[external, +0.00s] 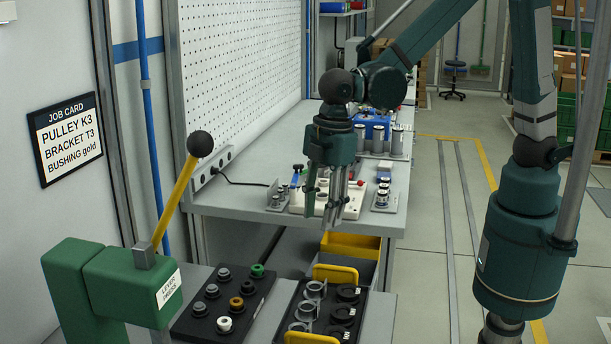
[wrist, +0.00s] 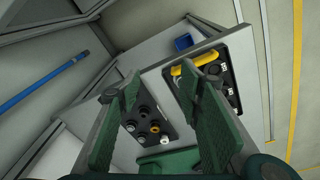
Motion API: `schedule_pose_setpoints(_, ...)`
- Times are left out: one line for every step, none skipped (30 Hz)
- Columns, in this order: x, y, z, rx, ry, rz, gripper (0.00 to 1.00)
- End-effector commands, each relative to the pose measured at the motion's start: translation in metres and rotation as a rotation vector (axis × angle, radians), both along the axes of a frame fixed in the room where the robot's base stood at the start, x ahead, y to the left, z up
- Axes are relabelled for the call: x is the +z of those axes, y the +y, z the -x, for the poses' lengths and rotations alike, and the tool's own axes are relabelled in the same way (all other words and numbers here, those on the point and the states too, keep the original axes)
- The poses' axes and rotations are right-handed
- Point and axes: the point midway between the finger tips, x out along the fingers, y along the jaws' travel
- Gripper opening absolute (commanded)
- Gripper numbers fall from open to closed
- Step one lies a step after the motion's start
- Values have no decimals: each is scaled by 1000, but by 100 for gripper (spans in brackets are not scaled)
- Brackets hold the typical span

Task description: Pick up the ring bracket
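Several grey ring-shaped brackets (external: 314,290) lie in the left column of a black tray (external: 270,338) with yellow handles, at the bottom of the external view. Black round parts (external: 347,293) fill its right column. My gripper (external: 331,207) hangs pointing down above and behind the tray, well clear of it. It is open and empty. In the wrist view the two fingers of my gripper (wrist: 167,85) stand wide apart. The tray (wrist: 246,62) shows there at the upper right, and my right finger hides part of it, with the brackets hard to make out.
A dark tray (external: 190,326) of bushings lies left of the bracket tray. A green lever press (external: 95,280) with a yellow lever stands at left. A workbench (external: 235,192) with fixtures lies behind. A job card (external: 66,138) hangs on the wall.

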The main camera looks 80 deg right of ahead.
Motion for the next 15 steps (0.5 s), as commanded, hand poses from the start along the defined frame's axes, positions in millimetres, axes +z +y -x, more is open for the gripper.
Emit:
schedule_pose_setpoints(-4, 12, 0, 24, 8, 6, 36)
schedule_pose_setpoints(-7, 17, 0, 38, 13, 10, 36)
schedule_pose_setpoints(-11, 25, 0, 55, 19, 16, 36)
schedule_pose_setpoints(-14, 30, 1, 68, 25, 19, 36)
schedule_pose_setpoints(-18, 36, 2, 82, 30, 24, 36)
schedule_pose_setpoints(-22, 43, 2, 101, 35, 29, 36)
schedule_pose_setpoints(-26, 49, 3, 113, 41, 33, 36)
schedule_pose_setpoints(-29, 54, 4, 126, 46, 36, 36)
schedule_pose_setpoints(-33, 61, 5, 144, 53, 43, 36)
schedule_pose_setpoints(-37, 66, 6, 157, 57, 46, 36)
schedule_pose_setpoints(-40, 71, 7, 168, 60, 49, 36)
schedule_pose_setpoints(-44, 76, 8, 181, 66, 54, 36)
schedule_pose_setpoints(-47, 80, 9, 191, 70, 57, 36)
schedule_pose_setpoints(-50, 84, 10, 201, 74, 60, 36)
schedule_pose_setpoints(-53, 88, 12, 212, 78, 63, 36)
